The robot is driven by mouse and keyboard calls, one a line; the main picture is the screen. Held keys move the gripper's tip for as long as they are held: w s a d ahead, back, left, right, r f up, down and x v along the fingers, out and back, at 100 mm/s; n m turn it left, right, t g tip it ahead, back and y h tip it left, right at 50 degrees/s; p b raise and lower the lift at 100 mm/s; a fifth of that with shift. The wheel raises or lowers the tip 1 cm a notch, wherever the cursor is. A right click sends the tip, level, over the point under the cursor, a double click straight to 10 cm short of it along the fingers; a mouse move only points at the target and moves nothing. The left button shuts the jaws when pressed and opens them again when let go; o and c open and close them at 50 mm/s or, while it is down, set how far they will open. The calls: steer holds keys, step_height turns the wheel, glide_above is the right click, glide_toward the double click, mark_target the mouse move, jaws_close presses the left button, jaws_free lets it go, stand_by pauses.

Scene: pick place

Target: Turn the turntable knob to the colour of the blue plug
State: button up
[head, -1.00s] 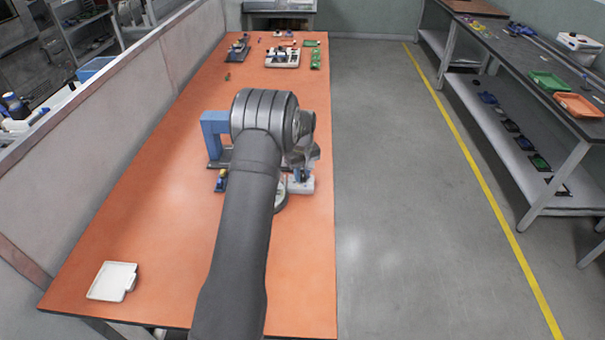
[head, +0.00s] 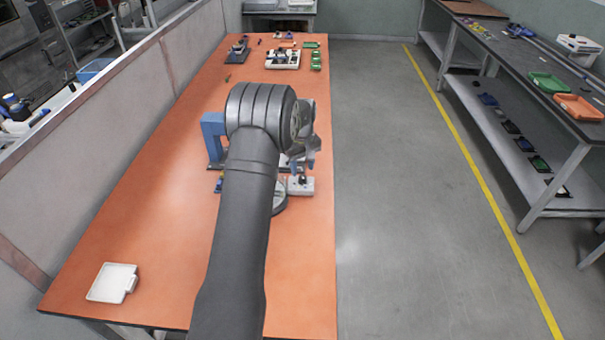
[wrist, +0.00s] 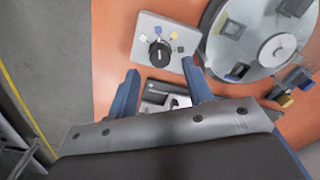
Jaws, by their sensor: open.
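In the wrist view a black knob (wrist: 160,53) sits on a pale control plate (wrist: 150,18), ringed by small yellow, white, blue and dark marks. A grey round turntable (wrist: 255,62) lies to its right with several slots and blocks on it, including a blue piece (wrist: 232,28); I cannot tell if that is the blue plug. My gripper (wrist: 160,69) is open and empty, its blue fingers apart just short of the knob. In the head view my gripper (head: 303,168) is over the pale control plate (head: 303,187); my arm hides most of the turntable (head: 279,202).
A blue upright frame (head: 212,135) stands left of my wrist. A small dark block with blue and yellow (wrist: 285,99) is beside the turntable. A white tray (head: 113,283) lies at the near left of the orange table (head: 150,220). Parts and green trays stand at the far end.

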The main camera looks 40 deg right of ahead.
mark_target(303, 176)
step_height(303, 176, up, 14)
steer(key=shift+f, duration=0.25)
steer(key=shift+f, duration=0.1)
step_height(303, 176, down, 17)
steer(key=shift+f, duration=0.2)
stand_by(0.5)
steer(key=shift+r, duration=0.1)
